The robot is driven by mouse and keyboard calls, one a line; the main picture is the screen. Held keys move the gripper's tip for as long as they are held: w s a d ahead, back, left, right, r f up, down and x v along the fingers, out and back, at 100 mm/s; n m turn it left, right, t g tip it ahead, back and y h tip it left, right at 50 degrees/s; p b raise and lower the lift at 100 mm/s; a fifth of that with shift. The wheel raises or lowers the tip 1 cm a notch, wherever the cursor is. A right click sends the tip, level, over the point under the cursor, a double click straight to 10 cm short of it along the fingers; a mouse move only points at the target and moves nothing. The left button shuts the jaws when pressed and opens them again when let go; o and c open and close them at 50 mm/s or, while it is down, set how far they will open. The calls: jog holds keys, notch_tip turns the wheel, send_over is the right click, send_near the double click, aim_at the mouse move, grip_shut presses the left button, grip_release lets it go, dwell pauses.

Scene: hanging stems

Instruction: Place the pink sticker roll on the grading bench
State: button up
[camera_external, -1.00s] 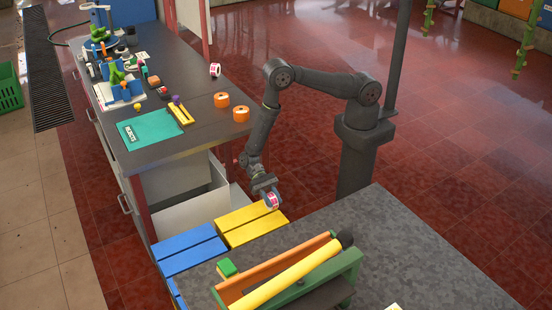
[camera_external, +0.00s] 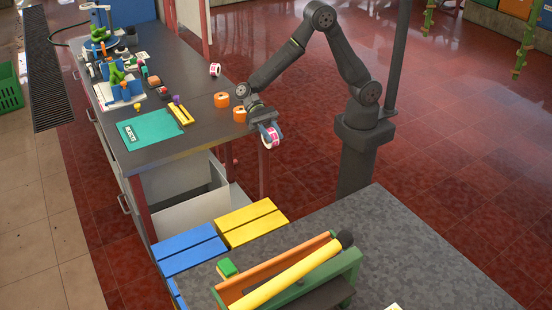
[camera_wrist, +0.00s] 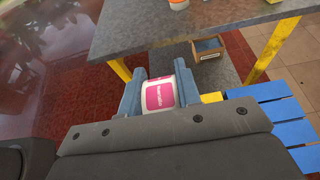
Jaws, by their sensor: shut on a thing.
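My gripper (camera_external: 264,129) is shut on the pink sticker roll (camera_external: 271,137), a white roll with a pink label. It holds the roll in the air just off the right edge of the grading bench (camera_external: 190,147), at about the height of its top. In the wrist view the roll (camera_wrist: 160,95) sits between the two blue-grey fingers of my gripper (camera_wrist: 159,88). The grey top of the bench (camera_wrist: 180,30) lies beyond it in that view, apart from the roll.
Two orange rolls (camera_external: 221,100) stand near the bench's right edge, and another pink and white roll (camera_external: 215,70) lies farther back. A teal mat (camera_external: 150,130) covers the front left. Yellow (camera_external: 250,222) and blue (camera_external: 188,248) slatted surfaces are below. A box (camera_wrist: 208,48) sits under the bench.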

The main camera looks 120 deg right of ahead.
notch_tip(320, 180, up, 7)
jog(key=shift+f, duration=0.15)
jog(key=w+d+f+m+t+h, duration=0.15)
jog(key=w+d+m+t, duration=0.35)
jog(key=d, duration=0.6)
jog(key=w+d+f+m+t+h, duration=0.1)
jog(key=w+d+m+t+h, duration=0.2)
jog(key=w+d, duration=0.5)
jog(key=d+m+t+h, duration=0.5)
jog(key=d+m+h, duration=0.15)
jog(key=d, duration=1.85)
jog(key=s+d+m+h, duration=0.3)
jog(key=s+d, duration=0.1)
jog(key=d, duration=0.7)
jog(key=s+d+m+h, duration=0.3)
jog(key=d+m+h, duration=0.1)
jog(key=d, duration=0.6)
jog(key=s+d+r+m+g+h, duration=0.25)
jog(key=s+d+m+h, duration=0.35)
jog(key=s+d, duration=1.1)
send_over(185, 86)
notch_tip(185, 86, down, 12)
jog(key=shift+n+g, duration=0.25)
jog(key=shift+g, duration=0.1)
jog(key=shift+s+d+f, duration=0.1)
jog(key=shift+f, duration=1)
jog(key=shift+s+d+f, duration=0.1)
jog(key=shift+f, duration=1)
